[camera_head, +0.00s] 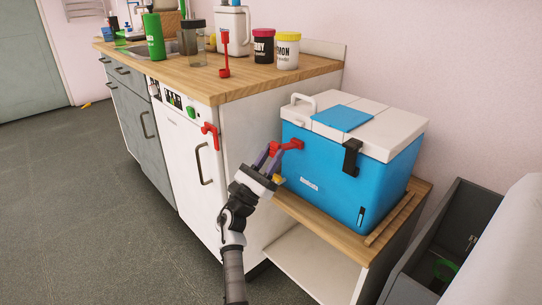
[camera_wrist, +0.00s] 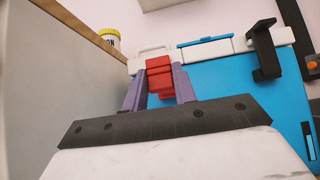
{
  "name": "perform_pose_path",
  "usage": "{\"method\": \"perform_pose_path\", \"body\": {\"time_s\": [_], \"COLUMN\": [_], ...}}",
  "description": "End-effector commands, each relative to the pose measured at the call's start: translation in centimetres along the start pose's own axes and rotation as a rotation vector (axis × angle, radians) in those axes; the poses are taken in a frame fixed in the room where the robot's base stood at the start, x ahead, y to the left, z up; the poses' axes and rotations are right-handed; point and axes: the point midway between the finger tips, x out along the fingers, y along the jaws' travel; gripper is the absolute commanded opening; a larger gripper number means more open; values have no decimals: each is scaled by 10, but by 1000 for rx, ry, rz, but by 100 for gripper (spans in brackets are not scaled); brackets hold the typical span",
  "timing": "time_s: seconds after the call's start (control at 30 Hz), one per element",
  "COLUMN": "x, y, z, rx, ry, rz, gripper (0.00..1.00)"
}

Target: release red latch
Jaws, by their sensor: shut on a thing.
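The red latch (camera_head: 292,145) is on the left end of the front of a blue cooler (camera_head: 335,180) with a white lid (camera_head: 375,129). In the head view my gripper (camera_head: 274,158) reaches up to this latch from the lower left. In the wrist view my gripper (camera_wrist: 160,84) has its two purple fingers on either side of the red latch (camera_wrist: 159,72), shut on it. The latch's lower part shows between the fingers. A black latch (camera_head: 352,157) sits further right on the cooler's front; it also shows in the wrist view (camera_wrist: 264,50).
The cooler stands on a low wooden-topped shelf (camera_head: 400,222). A counter (camera_head: 240,82) with a white side panel is close on the left, holding jars (camera_head: 287,50), a bottle and a red tool. A dark bin (camera_head: 440,250) stands at right. Open floor (camera_head: 110,200) lies at left.

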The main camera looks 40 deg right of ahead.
Motion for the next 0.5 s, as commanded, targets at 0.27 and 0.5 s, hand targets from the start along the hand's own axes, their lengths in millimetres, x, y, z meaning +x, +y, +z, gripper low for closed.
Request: {"method": "perform_pose_path", "body": {"time_s": [0.27,0.5], "x": [0,2], "y": [-1,-1], "z": [-6,-1], "rx": [-3,-1], "ry": [10,6], "rz": [0,0], "gripper": [49,49]}}
